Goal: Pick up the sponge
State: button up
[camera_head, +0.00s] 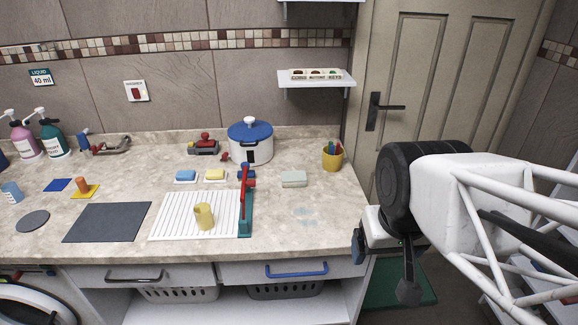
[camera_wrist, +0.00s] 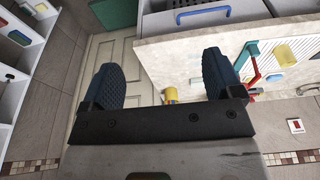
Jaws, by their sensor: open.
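Two small blocks that look like sponges sit on small dishes at the back of the counter in the head view: a yellow block (camera_head: 214,174) and a blue block (camera_head: 185,175). A pale green-grey block (camera_head: 293,179) lies to their right, past the red rack; I cannot tell which is the sponge. A pale block also shows at the counter in the wrist view (camera_wrist: 196,81). My gripper (camera_head: 383,268) is off the counter's right end, in front of the door, apart from all the blocks. In the wrist view its two blue ribbed fingers (camera_wrist: 161,62) are wide apart and empty.
A white pot with a blue lid (camera_head: 250,143) and a yellow cup of pens (camera_head: 332,155) stand at the back. A ribbed white drainboard (camera_head: 172,219) holds a yellow cup (camera_head: 204,216); a red and green upright piece (camera_head: 244,205) borders it.

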jog(key=shift+o, duration=0.4)
jog(key=shift+w, duration=0.1)
jog(key=m+g, duration=0.3)
jog(key=m, duration=1.5)
send_over(292, 176)
jog(key=f, duration=1.2)
jog(key=shift+s+d+f, duration=0.2)
jog(key=shift+f, duration=0.15)
jog(key=shift+w+a+f, duration=0.1)
jog(key=shift+w+f, duration=0.2)
